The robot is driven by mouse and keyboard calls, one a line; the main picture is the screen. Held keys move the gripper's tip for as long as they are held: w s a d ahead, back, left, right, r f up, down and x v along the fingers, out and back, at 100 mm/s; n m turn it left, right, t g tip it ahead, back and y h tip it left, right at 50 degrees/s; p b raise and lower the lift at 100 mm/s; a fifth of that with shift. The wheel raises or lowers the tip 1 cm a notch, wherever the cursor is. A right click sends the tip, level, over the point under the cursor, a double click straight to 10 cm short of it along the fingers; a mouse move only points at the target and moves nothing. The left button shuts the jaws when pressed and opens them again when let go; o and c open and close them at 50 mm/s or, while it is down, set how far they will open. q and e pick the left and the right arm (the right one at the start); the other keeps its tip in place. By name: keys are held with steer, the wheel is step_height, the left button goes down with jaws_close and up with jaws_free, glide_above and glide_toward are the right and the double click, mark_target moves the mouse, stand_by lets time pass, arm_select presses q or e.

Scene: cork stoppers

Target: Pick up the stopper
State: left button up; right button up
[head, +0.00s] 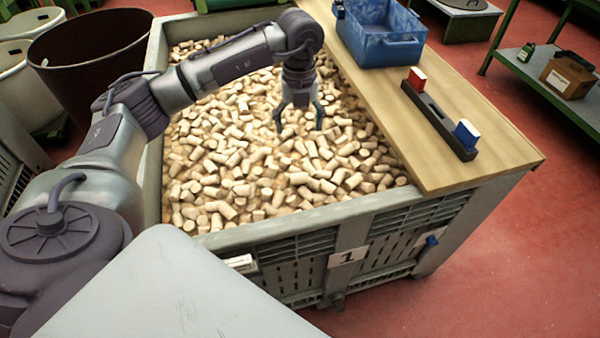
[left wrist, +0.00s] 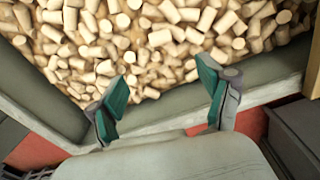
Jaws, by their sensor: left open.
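Many pale cork stoppers (head: 250,170) fill the large grey crate (head: 350,217) in a loose heap; they also show in the left wrist view (left wrist: 160,38). No single stopper is set apart from the others. My left gripper (head: 299,125) points down over the heap, right of its middle in the head view. Its fingers are spread apart with nothing between them. In the left wrist view the teal-padded fingers (left wrist: 165,98) are also apart and empty, with the crate's wall (left wrist: 258,88) behind them. My right gripper is not in view.
A wooden board (head: 470,130) lies across the crate's right side. It carries a blue bin (head: 385,50) and a dark rack (head: 437,118) with a red and a blue block. A dark red drum (head: 92,62) stands left of the crate.

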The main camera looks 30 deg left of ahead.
arm_select(q)
steer(key=b, duration=0.4)
glide_above(299, 175)
step_height(299, 175, down, 4)
steer(key=f, duration=0.9)
steer(key=shift+w+b, duration=0.2)
steer(key=shift+b, duration=0.15)
step_height(299, 175, down, 4)
steer(key=shift+s+f, duration=0.1)
steer(key=shift+s, duration=0.05)
steer(key=shift+f, duration=0.5)
steer(key=c, duration=0.8)
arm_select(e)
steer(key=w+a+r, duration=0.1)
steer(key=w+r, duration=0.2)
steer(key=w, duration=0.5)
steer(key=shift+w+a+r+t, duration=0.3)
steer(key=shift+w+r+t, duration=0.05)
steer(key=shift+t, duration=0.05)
